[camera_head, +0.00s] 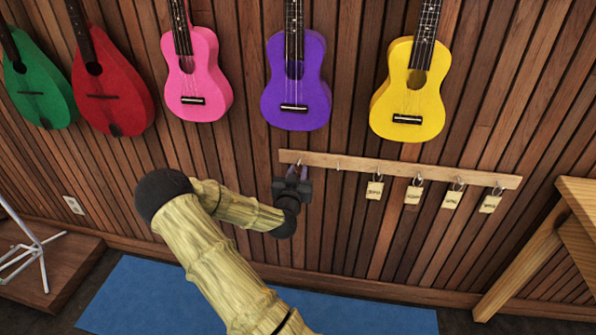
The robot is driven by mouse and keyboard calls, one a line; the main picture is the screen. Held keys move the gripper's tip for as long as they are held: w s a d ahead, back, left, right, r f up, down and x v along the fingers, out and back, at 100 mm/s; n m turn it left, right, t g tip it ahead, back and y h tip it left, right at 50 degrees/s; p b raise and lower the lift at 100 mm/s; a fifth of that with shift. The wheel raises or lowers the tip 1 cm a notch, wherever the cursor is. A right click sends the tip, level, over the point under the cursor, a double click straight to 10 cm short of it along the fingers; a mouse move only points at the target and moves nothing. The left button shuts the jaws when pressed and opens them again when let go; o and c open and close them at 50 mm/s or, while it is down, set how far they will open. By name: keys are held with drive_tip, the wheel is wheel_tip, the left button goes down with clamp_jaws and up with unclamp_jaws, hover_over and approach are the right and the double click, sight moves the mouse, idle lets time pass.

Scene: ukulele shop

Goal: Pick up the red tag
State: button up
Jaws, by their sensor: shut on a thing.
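My gripper (297,173) is at the left end of a wooden hook rail (400,168) on the wall, just below its leftmost hook. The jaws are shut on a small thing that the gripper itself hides. I see no red tag in the open. Several pale yellow tags hang by rings from the hooks further right: one near the middle (374,190), one beside it (413,194), another (451,199) and one near the right end (489,203). The hook just right of my gripper looks bare.
A pink ukulele (197,80), a purple one (297,90) and a yellow one (408,100) hang above the rail. A red instrument (115,95) and a green one (40,90) hang at left. A wooden table (577,215) stands at right. A blue mat (130,295) covers some floor.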

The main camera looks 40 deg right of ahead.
drive_tip(key=p+v, duration=0.8)
drive_tip(key=v, duration=0.8)
drive_tip(key=shift+a, duration=0.2)
drive_tip(key=shift+w, duration=0.1)
drive_tip(key=w+a+f+n+t+y, duration=0.3)
drive_tip(key=w+a+f+n+y, duration=0.2)
drive_tip(key=a, duration=0.5)
drive_tip(key=w+a+f+n+t+y, duration=0.3)
drive_tip(key=w+a+f+n+y, duration=0.2)
drive_tip(key=w+a+f+y, duration=0.2)
drive_tip(key=w+a+y, duration=0.1)
drive_tip(key=w+a, duration=0.1)
drive_tip(key=a, duration=0.1)
drive_tip(key=shift+w+y, duration=0.2)
drive_tip(key=shift+y, duration=0.2)
